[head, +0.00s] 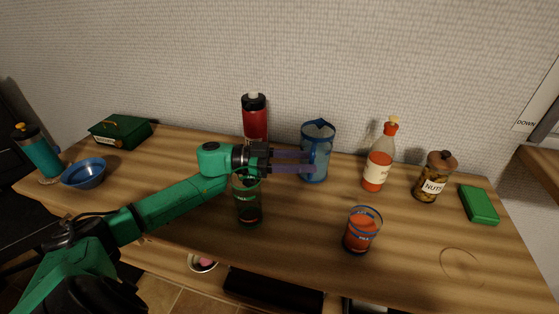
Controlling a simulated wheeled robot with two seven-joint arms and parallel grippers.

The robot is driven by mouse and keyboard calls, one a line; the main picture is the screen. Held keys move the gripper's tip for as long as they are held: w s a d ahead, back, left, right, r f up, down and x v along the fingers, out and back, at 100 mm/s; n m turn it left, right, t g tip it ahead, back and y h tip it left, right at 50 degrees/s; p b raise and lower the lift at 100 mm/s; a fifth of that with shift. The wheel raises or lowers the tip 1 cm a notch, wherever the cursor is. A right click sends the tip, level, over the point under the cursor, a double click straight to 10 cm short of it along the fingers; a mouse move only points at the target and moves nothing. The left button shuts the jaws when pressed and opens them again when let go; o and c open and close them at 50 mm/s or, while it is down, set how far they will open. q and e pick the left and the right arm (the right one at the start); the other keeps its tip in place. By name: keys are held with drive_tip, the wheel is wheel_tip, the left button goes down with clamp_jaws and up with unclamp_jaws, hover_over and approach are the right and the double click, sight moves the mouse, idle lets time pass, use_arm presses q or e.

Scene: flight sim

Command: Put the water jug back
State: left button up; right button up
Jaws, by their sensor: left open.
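The water jug (318,138) is a clear blue jug with a darker blue rim, standing upright towards the back of the wooden table, right of centre. My left gripper (312,161) reaches in from the left. Its purple fingers are open and at the jug's left side, overlapping its lower body and handle area in the picture. I cannot tell whether the fingers touch the jug. My right gripper is not in view.
Near my left arm are a red bottle (254,118) and a dark bottle or glass (248,206). A glass of red drink (361,231), sauce bottle (378,168), nuts jar (433,178) and green box (479,204) stand right. A blue bowl (84,173) sits left. The front right is clear.

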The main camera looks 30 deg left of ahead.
use_arm(q)
drive_tip(key=v, duration=0.7)
drive_tip(key=shift+s+a, duration=0.2)
drive_tip(key=shift+a, duration=0.05)
